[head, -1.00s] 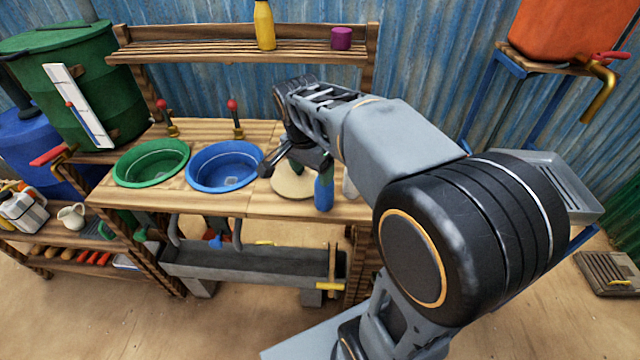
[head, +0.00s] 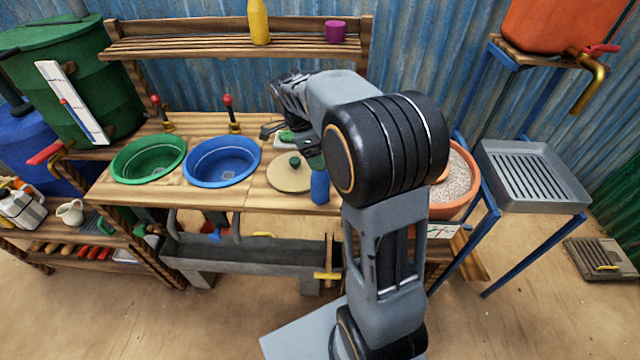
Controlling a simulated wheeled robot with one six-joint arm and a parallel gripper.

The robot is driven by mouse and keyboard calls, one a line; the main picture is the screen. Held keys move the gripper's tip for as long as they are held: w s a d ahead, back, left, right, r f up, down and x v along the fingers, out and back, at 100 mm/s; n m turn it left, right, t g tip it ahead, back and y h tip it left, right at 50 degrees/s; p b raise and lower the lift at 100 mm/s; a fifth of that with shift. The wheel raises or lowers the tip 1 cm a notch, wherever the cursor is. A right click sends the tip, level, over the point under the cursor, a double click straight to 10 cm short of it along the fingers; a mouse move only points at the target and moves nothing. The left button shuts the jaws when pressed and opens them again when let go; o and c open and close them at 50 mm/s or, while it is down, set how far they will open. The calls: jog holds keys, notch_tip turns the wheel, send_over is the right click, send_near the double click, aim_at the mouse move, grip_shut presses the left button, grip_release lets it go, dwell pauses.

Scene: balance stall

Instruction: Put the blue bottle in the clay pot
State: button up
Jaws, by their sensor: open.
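The blue bottle (head: 320,186) stands upright near the front edge of the wooden counter, beside a round beige lid (head: 288,178) with a green knob. The clay pot (head: 455,192) is at the right of the counter, an orange round pot with pale grainy stuff inside. My arm hides its left part. My gripper (head: 286,139) is open and empty over the back of the counter, behind and left of the bottle. My forearm partly covers it.
A green basin (head: 148,172) and a blue basin (head: 222,178) sit left on the counter. Behind is a shelf (head: 180,50) with a yellow bottle (head: 259,22) and a purple cup (head: 335,32). A grey slatted tray (head: 535,200) stands right of the pot.

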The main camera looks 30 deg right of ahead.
aim_at(320, 179)
jog(key=shift+x, duration=2.85)
jog(key=shift+c, duration=0.4)
grip_shut()
